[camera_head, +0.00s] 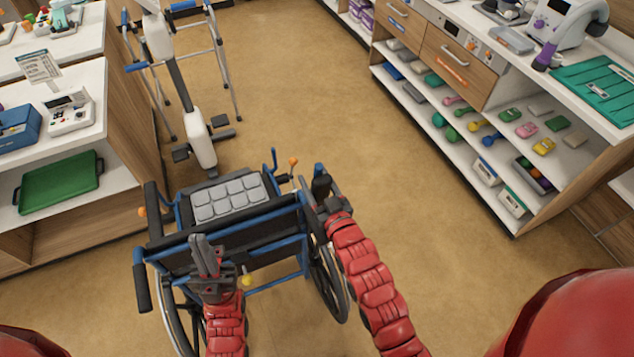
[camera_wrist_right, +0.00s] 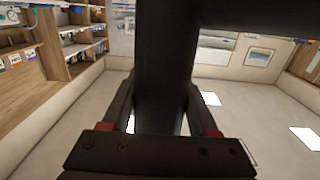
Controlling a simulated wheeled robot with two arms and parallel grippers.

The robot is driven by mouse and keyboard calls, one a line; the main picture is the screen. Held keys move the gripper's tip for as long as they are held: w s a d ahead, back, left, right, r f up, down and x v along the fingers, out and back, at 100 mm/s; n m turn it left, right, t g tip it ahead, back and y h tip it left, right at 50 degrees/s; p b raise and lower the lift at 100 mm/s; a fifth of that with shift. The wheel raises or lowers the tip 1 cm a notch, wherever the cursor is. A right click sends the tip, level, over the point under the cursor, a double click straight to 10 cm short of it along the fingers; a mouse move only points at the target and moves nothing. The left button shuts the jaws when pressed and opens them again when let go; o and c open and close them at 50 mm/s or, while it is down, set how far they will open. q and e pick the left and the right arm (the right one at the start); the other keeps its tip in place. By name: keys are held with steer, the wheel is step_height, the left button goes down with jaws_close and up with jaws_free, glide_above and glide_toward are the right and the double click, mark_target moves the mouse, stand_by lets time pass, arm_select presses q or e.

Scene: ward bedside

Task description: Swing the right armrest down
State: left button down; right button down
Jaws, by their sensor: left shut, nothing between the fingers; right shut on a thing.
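The wheelchair (camera_head: 275,222) stands below me in the head view, with a blue frame and a grey padded seat cushion (camera_head: 230,198). Its right armrest (camera_head: 321,182) shows as a short dark piece with blue at the chair's right side, seemingly raised. My right gripper (camera_head: 327,207) is at this piece and largely hides it. In the right wrist view, its fingers (camera_wrist_right: 158,118) are shut around a thick black bar (camera_wrist_right: 165,75), which joins a dark cross-piece at the top. My left gripper (camera_head: 205,255) is shut and empty, above the rear of the chair near the backrest.
The chair's left armrest (camera_head: 153,210) is a black pad at its left side. An exercise machine (camera_head: 195,135) and a walker (camera_head: 225,60) stand beyond the chair. Shelves with a green tray (camera_head: 60,182) are at left. A shelf unit (camera_head: 500,190) is at right. Floor between is clear.

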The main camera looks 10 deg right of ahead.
steer(key=w+a+f+g+h+b, duration=0.1)
steer(key=w+a+g+b, duration=0.2)
steer(key=w, duration=0.6)
steer(key=w+a+f+g+h+b, duration=0.1)
steer(key=w+a+f+g+b, duration=0.1)
steer(key=w, duration=0.7)
steer(key=shift+w+a+g+b, duration=0.35)
steer(key=shift+a+g+b, duration=0.25)
steer(key=shift+b, duration=0.4)
steer(key=shift+d+f, duration=0.1)
steer(key=shift+c, duration=0.8)
jaws_free()
